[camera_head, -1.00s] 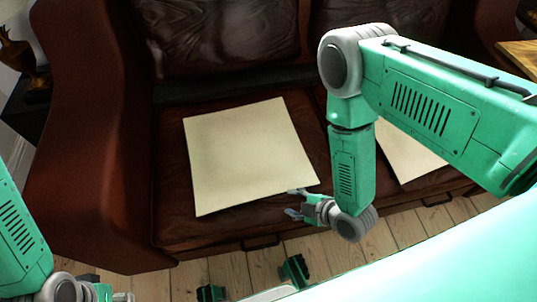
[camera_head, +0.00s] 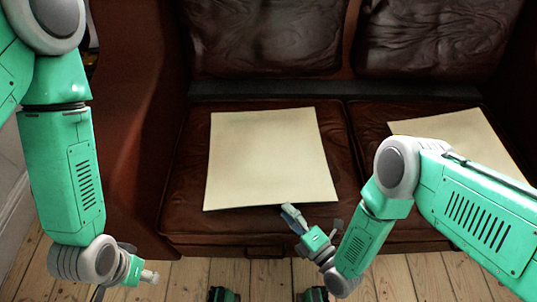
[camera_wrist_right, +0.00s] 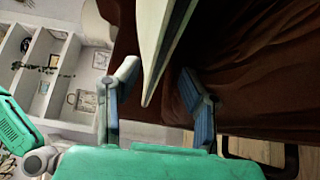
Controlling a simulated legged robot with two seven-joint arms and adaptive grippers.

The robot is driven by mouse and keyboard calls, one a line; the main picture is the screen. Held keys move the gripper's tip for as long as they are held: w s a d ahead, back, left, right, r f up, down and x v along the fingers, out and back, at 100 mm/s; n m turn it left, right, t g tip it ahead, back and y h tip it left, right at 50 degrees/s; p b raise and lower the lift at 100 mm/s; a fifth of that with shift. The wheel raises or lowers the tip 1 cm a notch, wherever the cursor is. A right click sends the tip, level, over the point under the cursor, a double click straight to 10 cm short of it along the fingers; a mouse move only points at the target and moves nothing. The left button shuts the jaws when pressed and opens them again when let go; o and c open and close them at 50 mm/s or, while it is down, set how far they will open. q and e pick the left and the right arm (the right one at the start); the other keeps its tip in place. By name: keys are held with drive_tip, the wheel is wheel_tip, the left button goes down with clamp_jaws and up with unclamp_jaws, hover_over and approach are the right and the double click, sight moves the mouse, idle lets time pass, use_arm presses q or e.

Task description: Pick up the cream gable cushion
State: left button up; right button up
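A flat, square cream cushion (camera_head: 270,160) lies on the left seat of the brown leather sofa. A second cream one (camera_head: 465,140) lies on the right seat, partly hidden by my right arm. My right gripper (camera_head: 313,219) is at the front edge of the left cushion, near its right corner. In the right wrist view my right gripper (camera_wrist_right: 158,75) has its fingers apart, and a thin pale edge (camera_wrist_right: 160,45) reaches between them, with no clear grip. My left gripper (camera_head: 139,262) is low at the left, in front of the sofa, apart from the cushions; its fingers look spread and empty.
The sofa's seat (camera_head: 190,222) and left armrest (camera_head: 140,120) bound the space, with the backrest (camera_head: 265,35) behind. Bare floorboards (camera_head: 200,275) lie in front. Shelves (camera_wrist_right: 45,70) stand against a pale wall in the right wrist view.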

sight(267, 188)
drive_tip(key=shift+x, duration=0.85)
drive_tip(key=b+x, duration=0.1)
drive_tip(key=x, duration=0.4)
drive_tip(key=shift+w+a+b, duration=0.1)
drive_tip(key=shift+a+b, duration=0.1)
drive_tip(key=shift+b, duration=0.15)
clamp_jaws()
